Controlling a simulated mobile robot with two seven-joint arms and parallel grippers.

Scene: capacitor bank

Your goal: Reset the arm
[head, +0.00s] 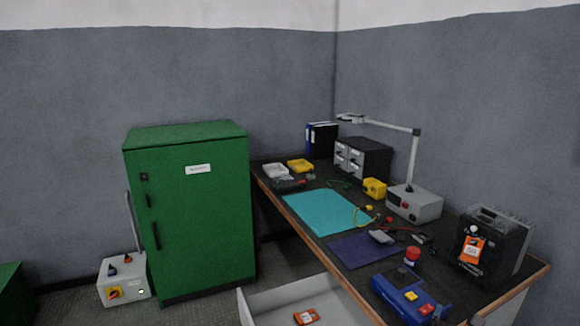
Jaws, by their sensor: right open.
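The task names only the arm, and I can make out no clear link of my own arms in the head view. I cannot pick out the fingers of my right gripper among the things in the picture, and I see nothing held. My left gripper does not show. The jointed grey arm (416,158) on the workbench belongs to a stand on a grey box (414,204) with a red button, not to me.
A green cabinet (200,226) stands shut beside the workbench (266,176). A switch box (124,281) is on the floor at its left. A pale open drawer or tray (277,300) holds an orange device (306,316). A blue tool (411,297) and black unit (492,248) crowd the bench's right end.

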